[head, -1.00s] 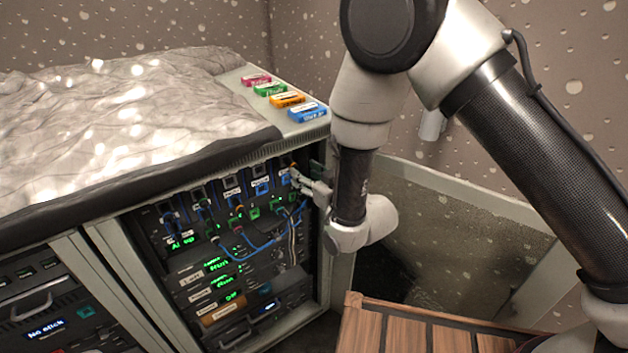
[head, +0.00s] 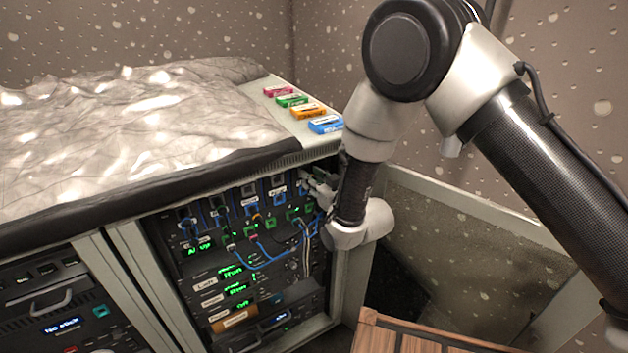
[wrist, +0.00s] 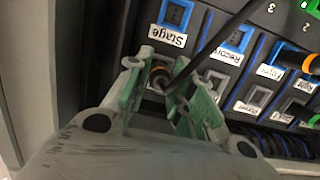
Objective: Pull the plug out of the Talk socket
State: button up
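My gripper (wrist: 157,88) is at the upper right of the socket panel (head: 232,207); it also shows in the head view (head: 308,184). In the wrist view its two green-padded fingers are apart, one on each side of a dark plug with an orange ring (wrist: 161,76). Small gaps seem to show between plug and fingers, so I see no clear grip. A dark cable runs up to the right past the right finger. The label under this plug is mostly covered by my fingers, and I cannot read Talk anywhere.
Sockets marked Stage (wrist: 168,35) and Record (wrist: 230,45) lie close by, with another orange-ringed plug (wrist: 312,64) at the right. Blue cables (head: 268,250) hang across the rack. An open door (head: 470,225) and a wooden slatted surface (head: 405,335) stand at the right.

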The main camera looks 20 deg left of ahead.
grip_shut()
jog(key=shift+s+d, duration=0.1)
jog(key=shift+f+v, duration=0.2)
jog(key=shift+v, duration=0.85)
jog(key=shift+f+v, duration=0.2)
jog(key=shift+v, duration=0.9)
jog(key=shift+d, duration=0.1)
